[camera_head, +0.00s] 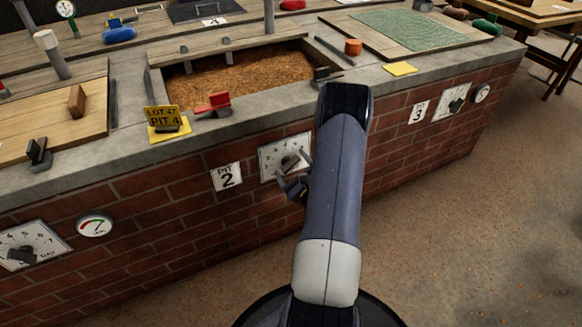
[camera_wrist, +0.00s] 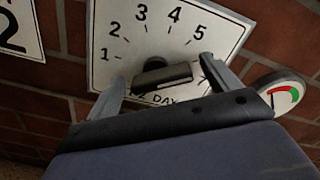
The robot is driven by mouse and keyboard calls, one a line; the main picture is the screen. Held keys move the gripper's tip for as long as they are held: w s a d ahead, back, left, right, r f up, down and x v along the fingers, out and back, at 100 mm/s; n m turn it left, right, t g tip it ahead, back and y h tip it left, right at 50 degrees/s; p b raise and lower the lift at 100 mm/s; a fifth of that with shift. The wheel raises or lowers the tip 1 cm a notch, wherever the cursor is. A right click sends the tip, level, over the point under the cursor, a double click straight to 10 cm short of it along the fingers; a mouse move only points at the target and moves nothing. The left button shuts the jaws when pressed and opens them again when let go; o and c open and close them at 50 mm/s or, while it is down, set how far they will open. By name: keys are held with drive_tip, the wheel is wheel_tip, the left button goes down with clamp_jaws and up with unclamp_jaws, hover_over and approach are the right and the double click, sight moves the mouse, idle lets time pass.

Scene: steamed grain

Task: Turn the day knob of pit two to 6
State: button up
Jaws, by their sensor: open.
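The pit two day dial is a white plate (camera_head: 270,152) on the brick wall, right of the "PIT 2" sign (camera_head: 227,177). In the wrist view the plate (camera_wrist: 190,15) shows numbers 1 to 5 and "DAY" below; the spot past 5 is covered by a finger. Its dark bar knob (camera_wrist: 165,76) lies nearly level, right end slightly higher; which number it points to is unclear. My gripper (camera_head: 296,172) is open in front of the dial. In the wrist view its fingers (camera_wrist: 162,70) stand on either side of the knob, with gaps showing.
A round gauge (camera_wrist: 280,92) sits just right of the dial. The pit three dial (camera_head: 455,100) is farther right and another day dial (camera_head: 30,245) is at lower left.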

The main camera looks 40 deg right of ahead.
drive_tip(key=shift+w, duration=0.5)
drive_tip(key=shift+c, duration=0.2)
drive_tip(key=c, duration=0.9)
drive_tip(key=shift+c, duration=0.2)
drive_tip(key=shift+d+m+b, duration=0.1)
drive_tip(key=shift+m+b, duration=0.2)
drive_tip(key=shift+m, duration=0.2)
drive_tip(key=o, duration=1)
drive_tip(key=shift+s, duration=0.1)
drive_tip(key=p+v, duration=0.2)
drive_tip(key=v, duration=0.8)
drive_tip(key=shift+s, duration=0.35)
